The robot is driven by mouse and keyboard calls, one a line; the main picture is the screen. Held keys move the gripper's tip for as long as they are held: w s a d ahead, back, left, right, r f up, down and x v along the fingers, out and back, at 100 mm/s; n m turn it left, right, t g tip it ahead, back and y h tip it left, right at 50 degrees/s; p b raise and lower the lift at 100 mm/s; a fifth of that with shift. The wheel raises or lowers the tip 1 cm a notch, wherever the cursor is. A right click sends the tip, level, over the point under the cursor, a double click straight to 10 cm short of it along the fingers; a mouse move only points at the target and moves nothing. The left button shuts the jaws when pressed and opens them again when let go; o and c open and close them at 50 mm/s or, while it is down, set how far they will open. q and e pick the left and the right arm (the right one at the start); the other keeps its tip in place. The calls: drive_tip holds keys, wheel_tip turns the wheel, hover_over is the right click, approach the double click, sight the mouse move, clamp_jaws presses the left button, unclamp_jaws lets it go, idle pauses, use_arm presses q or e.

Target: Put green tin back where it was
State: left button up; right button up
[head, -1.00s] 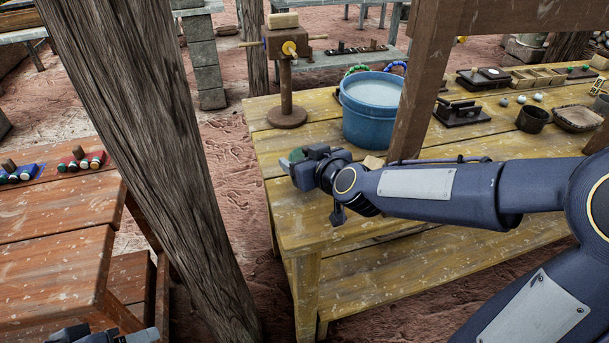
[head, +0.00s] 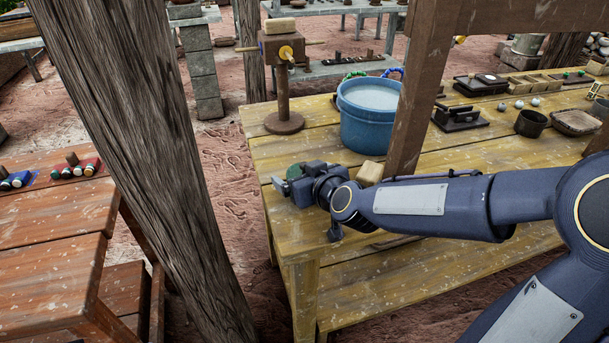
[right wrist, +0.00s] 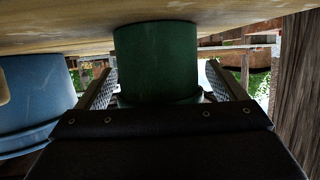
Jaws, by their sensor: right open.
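The green tin (head: 294,172) is at the near left corner of the yellow wooden table, mostly hidden behind my right gripper (head: 287,182) in the head view. In the right wrist view, which is upside down, the green tin (right wrist: 157,60) stands against the tabletop (right wrist: 60,32), between the two fingers of my right gripper (right wrist: 160,82). The fingers are open, one on each side of the tin, with a gap visible at least on the right. My left gripper is not in view.
A blue bucket (head: 370,128) of pale liquid stands behind my right arm, also in the right wrist view (right wrist: 35,100). A tan block (head: 369,173) lies near the brown post (head: 412,105). A wooden stand (head: 284,90) is at the table's back left. A tree-like post (head: 140,150) rises at left.

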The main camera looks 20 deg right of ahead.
drive_tip(key=shift+s+r, duration=0.1)
drive_tip(key=shift+r, duration=0.2)
drive_tip(key=p+v, duration=0.3)
drive_tip(key=v, duration=0.7)
drive_tip(key=shift+s+d+r+p, duration=0.1)
drive_tip(key=shift+s+p, duration=0.2)
drive_tip(key=shift+s, duration=0.05)
drive_tip(key=shift+s+d, duration=0.1)
drive_tip(key=shift+s, duration=0.4)
drive_tip(key=s+d+f+m+g, duration=0.2)
drive_tip(key=s+g, duration=0.1)
drive_tip(key=s, duration=0.6)
drive_tip(key=s+d+f+m+g, duration=0.2)
drive_tip(key=s+f+g, duration=0.1)
drive_tip(key=s, duration=0.6)
drive_tip(key=shift+g+y, duration=0.4)
drive_tip(key=shift+g, duration=0.3)
wheel_tip(320, 180, up, 15)
drive_tip(key=p, duration=1.5)
